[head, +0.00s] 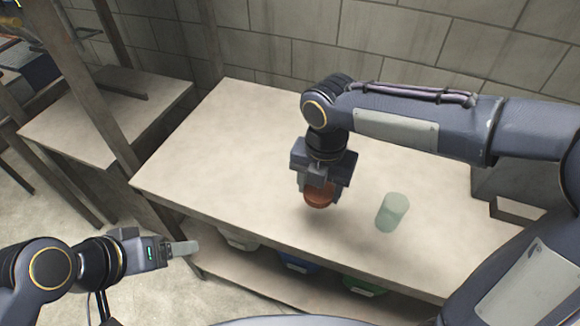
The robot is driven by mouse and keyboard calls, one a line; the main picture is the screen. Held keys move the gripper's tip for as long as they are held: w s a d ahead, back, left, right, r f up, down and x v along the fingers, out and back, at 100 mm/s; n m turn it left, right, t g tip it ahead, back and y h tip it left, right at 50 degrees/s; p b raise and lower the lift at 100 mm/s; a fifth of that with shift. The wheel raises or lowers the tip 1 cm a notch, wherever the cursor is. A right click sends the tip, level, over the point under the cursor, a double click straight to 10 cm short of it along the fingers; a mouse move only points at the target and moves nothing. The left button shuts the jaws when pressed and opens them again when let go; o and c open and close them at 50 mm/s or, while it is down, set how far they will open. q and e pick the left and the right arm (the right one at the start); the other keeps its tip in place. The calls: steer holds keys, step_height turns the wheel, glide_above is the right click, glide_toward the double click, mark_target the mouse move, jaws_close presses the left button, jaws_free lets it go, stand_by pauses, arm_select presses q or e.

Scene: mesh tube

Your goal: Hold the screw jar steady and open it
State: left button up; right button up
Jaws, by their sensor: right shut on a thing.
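The jar (391,213) is a pale green, see-through cylinder. It stands on the table to the right of my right gripper, and no gripper touches it. My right gripper (322,192) points down over the middle of the table. It is shut on a round reddish-brown lid (318,199), apart from the jar. The gripper's fingers hide part of the lid. My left gripper (183,248) is off the table's front left edge, far from the jar. Its fingers show side-on, so I cannot tell whether they are open.
The pale table (225,150) is clear on its left half. A grey box-like thing (515,208) is at its right end, partly behind my arm. Several bins, one of them blue (299,263), sit on the shelf below. A second table (95,115) stands at the left.

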steer(key=w+a+f, duration=0.4)
steer(key=w, duration=0.3)
steer(key=p, duration=0.1)
glide_above(288, 188)
steer(key=f, duration=0.4)
steer(key=shift+s+d+f, duration=0.15)
steer(key=shift+s+f, duration=0.1)
steer(key=shift+f, duration=0.1)
steer(key=shift+w+f, duration=0.3)
steer(key=shift+f, duration=1.7)
steer(key=shift+f, duration=0.15)
steer(key=o, duration=1.1)
